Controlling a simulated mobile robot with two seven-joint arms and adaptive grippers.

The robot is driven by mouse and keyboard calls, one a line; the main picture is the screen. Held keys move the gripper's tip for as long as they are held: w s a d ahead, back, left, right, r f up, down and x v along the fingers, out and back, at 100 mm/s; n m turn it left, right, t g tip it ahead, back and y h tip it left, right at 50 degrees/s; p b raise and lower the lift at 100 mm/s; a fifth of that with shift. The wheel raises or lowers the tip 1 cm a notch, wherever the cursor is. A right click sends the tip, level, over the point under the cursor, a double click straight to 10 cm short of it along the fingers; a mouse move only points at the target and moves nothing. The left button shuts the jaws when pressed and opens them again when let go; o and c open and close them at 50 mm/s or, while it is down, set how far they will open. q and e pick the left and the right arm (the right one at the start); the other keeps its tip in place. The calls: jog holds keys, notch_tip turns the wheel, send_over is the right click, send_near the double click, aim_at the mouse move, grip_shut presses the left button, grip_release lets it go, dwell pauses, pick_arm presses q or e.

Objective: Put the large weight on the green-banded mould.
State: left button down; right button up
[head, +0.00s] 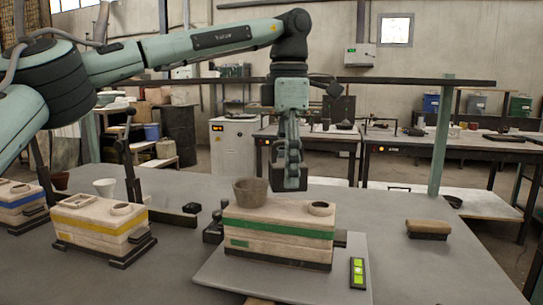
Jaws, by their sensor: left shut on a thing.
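The green-banded mould (280,240) is a pale block with a green stripe. It stands on a grey plate (216,276) near the middle of the table. A grey-brown cup (250,192) sits on its top left and a round rim (321,208) on its top right. My left gripper (291,182) points down above and behind the mould. It is shut on a dark block, which looks like the large weight (336,168). The block shows on both sides of the fingers, apart from the mould top, and the fingers hide its middle. My right gripper is not in view.
A yellow-banded mould (101,226) and a blue-banded mould (20,206) stand at the left, with a white cup (105,187) behind. A green level (357,272) lies on the plate. A brush (428,230) lies right, with bare table around it. A dark rail (420,82) crosses behind.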

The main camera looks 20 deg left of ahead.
pick_arm(q)
jog(key=shift+f, duration=1.8)
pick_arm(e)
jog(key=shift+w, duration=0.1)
pick_arm(q)
jog(key=shift+f, duration=0.1)
jog(key=c, duration=0.5)
grip_release()
jog(key=shift+f, duration=0.15)
jog(key=shift+c, duration=0.2)
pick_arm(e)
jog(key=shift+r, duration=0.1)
pick_arm(q)
notch_tip(320, 180, up, 7)
jog(key=shift+f, duration=0.1)
jog(key=shift+r, duration=0.5)
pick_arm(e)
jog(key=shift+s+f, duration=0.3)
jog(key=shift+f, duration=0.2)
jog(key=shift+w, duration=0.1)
